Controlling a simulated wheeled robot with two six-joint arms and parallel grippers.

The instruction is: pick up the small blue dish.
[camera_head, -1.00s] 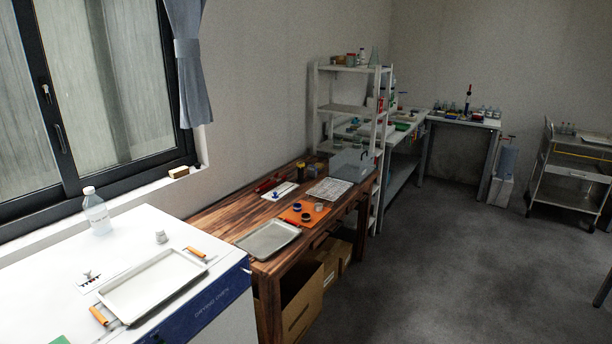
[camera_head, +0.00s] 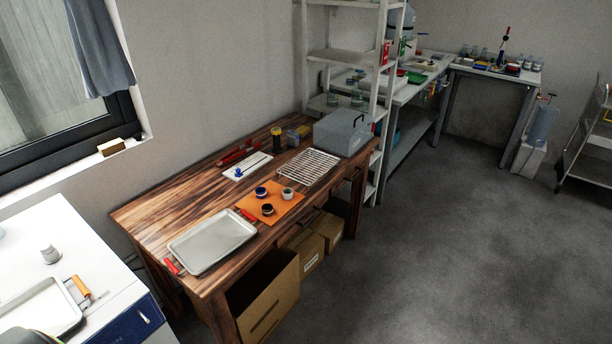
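The small blue dish (camera_head: 261,191) sits on an orange mat (camera_head: 286,207) on the wooden table. A dark small dish (camera_head: 267,210) is just in front of it and a grey one (camera_head: 287,193) is to its right, on the same mat. Neither of my grippers shows in the head view. A dark rounded shape cut off at the bottom left edge is too little visible to identify.
A metal tray (camera_head: 212,241) with red handles lies left of the mat on the wooden table (camera_head: 165,213). A wire rack (camera_head: 307,168) and a grey box (camera_head: 342,132) are behind it. Cardboard boxes (camera_head: 262,300) stand below.

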